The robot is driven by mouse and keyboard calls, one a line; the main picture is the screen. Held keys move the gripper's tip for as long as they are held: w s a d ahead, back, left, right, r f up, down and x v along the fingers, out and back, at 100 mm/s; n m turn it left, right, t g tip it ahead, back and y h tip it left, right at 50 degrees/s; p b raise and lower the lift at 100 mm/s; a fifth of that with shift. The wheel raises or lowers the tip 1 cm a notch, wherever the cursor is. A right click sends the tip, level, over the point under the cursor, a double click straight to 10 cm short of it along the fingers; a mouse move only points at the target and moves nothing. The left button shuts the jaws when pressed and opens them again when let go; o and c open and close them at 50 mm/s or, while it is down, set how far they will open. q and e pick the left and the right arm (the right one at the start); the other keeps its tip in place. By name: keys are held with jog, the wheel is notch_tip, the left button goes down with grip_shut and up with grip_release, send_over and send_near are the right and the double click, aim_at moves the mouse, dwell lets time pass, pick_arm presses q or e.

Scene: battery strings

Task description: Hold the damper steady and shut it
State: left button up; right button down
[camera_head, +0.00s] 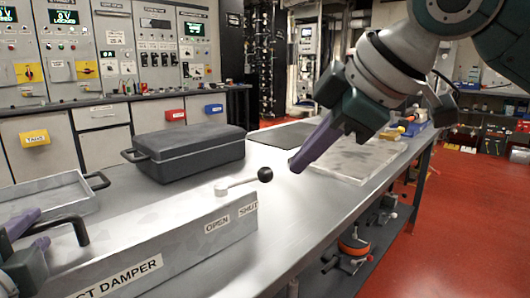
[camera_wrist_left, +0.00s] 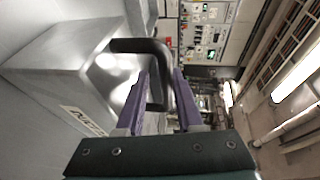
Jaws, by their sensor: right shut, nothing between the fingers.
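The damper box (camera_head: 170,244) is a long grey metal case at the front left, labelled DAMPER, with OPEN (camera_head: 217,225) and SHUT (camera_head: 248,209) tags. On its top a pale lever (camera_head: 240,183) with a black knob (camera_head: 265,174) points right, the knob past the SHUT end. A black bar handle (camera_head: 78,228) stands on the box; it also shows in the left wrist view (camera_wrist_left: 140,46). My left gripper (camera_wrist_left: 161,75) is open, its purple fingers on either side of the handle; contact cannot be told. My right gripper (camera_head: 296,167) is shut and empty, right of the knob and apart from it.
A dark grey case (camera_head: 188,152) lies behind the damper box. A metal tray (camera_head: 45,198) is at the left. A clear flat tray (camera_head: 365,160) sits further along the bench. Bare bench top (camera_head: 290,205) lies right of the box.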

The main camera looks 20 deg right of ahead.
pick_arm(q)
jog(key=shift+o, duration=1.4)
jog(key=shift+s+f, duration=0.1)
jog(key=shift+o, duration=0.3)
jog(key=shift+r, duration=0.2)
